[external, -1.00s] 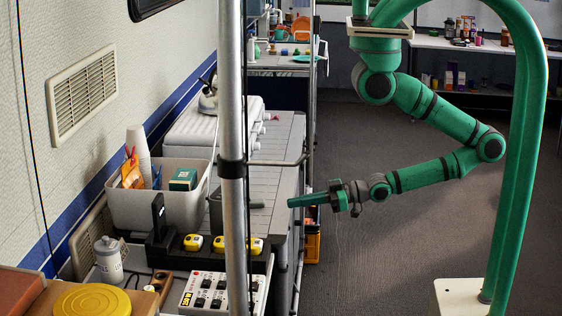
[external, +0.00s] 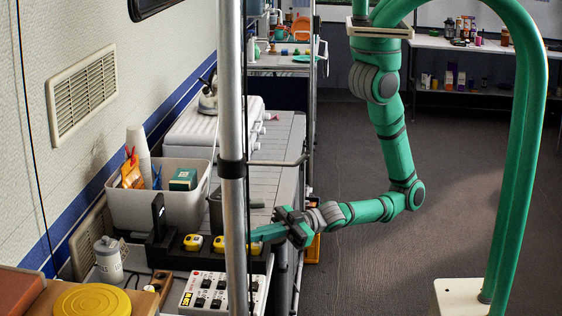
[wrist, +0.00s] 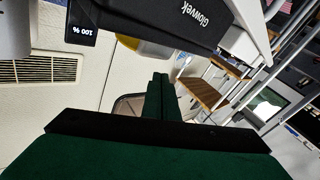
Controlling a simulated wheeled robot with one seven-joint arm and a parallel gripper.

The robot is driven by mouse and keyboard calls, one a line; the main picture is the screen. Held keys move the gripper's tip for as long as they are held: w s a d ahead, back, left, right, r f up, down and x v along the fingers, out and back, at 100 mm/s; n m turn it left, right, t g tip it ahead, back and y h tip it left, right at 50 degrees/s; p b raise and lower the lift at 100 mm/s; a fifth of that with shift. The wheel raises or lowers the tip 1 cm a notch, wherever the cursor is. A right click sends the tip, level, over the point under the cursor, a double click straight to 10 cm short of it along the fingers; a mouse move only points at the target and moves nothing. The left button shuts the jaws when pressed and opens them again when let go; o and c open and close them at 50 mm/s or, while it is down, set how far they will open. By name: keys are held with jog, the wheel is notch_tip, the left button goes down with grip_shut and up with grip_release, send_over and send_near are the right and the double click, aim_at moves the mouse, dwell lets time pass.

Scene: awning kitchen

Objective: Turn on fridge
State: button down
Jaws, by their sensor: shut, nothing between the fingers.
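A white switch panel (external: 208,290) with several black switches and a yellow label lies on the near counter in the external view. I cannot tell which switch, if any, belongs to a fridge, and I cannot pick out a fridge with certainty. My gripper (external: 256,235) is shut and empty. Its fingers point left, above and behind the panel, close to the black holder and partly crossed by the metal pole. In the wrist view the shut fingers (wrist: 160,95) point toward the black holder marked "Glowek" (wrist: 185,22).
The black holder (external: 165,255) carries several yellow items (external: 193,242); its display (wrist: 83,30) reads 100 %. A metal pole (external: 231,130) stands in front.

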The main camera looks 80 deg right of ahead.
jog(key=w+a+f+h, duration=0.1)
jog(key=a, duration=0.3)
jog(key=a+f+m, duration=0.1)
jog(key=a, duration=0.2)
jog(key=w+a+f+m+h, duration=0.1)
jog(key=a, duration=0.3)
jog(key=shift+w+a+f+h, duration=0.3)
jog(key=shift+w+f, duration=0.05)
jog(key=a, duration=0.1)
jog(key=a+m+h, duration=0.2)
jog(key=shift+w+a+f, duration=0.1)
jog(key=shift+a+f, duration=0.15)
jog(key=shift+a, duration=0.15)
jog(key=a+m+h, duration=0.1)
jog(key=s+a+r+m+h, duration=0.1)
jog(key=s+a+m+h, duration=0.1)
jog(key=shift+a+r+m+t, duration=0.2)
jog(key=shift+r+m+t, duration=0.05)
jog(key=shift+m+t, duration=0.05)
jog(key=s+a+r+m+h, duration=0.2)
jog(key=s+r+m+h, duration=0.2)
jog(key=s+m, duration=0.1)
jog(key=shift+s, duration=0.7)
